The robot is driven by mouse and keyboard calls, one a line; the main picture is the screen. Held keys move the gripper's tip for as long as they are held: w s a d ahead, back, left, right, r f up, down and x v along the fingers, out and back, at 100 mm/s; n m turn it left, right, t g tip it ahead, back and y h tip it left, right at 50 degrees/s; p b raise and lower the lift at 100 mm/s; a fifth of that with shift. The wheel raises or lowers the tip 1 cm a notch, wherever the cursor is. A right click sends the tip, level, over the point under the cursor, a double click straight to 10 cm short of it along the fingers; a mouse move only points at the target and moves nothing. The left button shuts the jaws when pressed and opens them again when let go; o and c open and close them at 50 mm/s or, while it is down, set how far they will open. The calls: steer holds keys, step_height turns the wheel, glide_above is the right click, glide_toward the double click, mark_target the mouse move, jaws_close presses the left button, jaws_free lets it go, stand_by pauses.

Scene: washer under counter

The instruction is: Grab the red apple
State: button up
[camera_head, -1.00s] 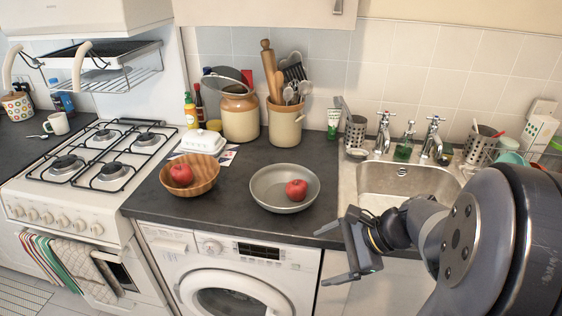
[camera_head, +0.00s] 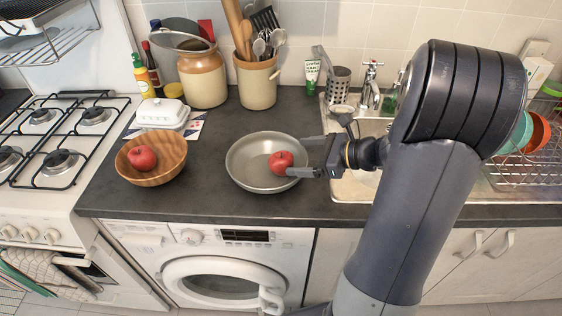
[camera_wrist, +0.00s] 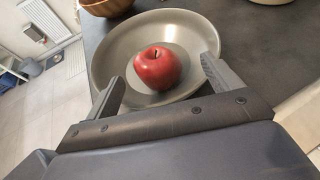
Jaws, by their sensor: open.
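A red apple (camera_head: 281,161) lies in a grey metal bowl (camera_head: 243,166) on the dark counter. It also shows in the wrist view (camera_wrist: 157,68), inside the bowl (camera_wrist: 103,62) and in line with the gap between my fingers. A second red apple (camera_head: 142,158) lies in a wooden bowl (camera_head: 164,170) to the left. My gripper (camera_head: 300,157) is open and empty, at the right rim of the grey bowl, its fingers pointing left toward the apple there. In the wrist view its fingers (camera_wrist: 163,82) are spread wide, with the apple just beyond them.
A utensil crock (camera_head: 257,83), a brown jar (camera_head: 202,77) and a white butter dish (camera_head: 162,113) stand behind the bowls. The sink (camera_head: 352,186) is at the right, partly behind my arm. The washer (camera_head: 222,262) sits under the counter. Counter in front of the bowls is clear.

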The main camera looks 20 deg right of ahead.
mark_target(291, 160)
steer(key=x, duration=0.5)
steer(key=shift+s+a+f+p, duration=0.15)
steer(key=shift+s+f+p, duration=0.15)
steer(key=shift+s+f, duration=0.05)
steer(key=c, duration=1.2)
steer(key=shift+o, duration=0.2)
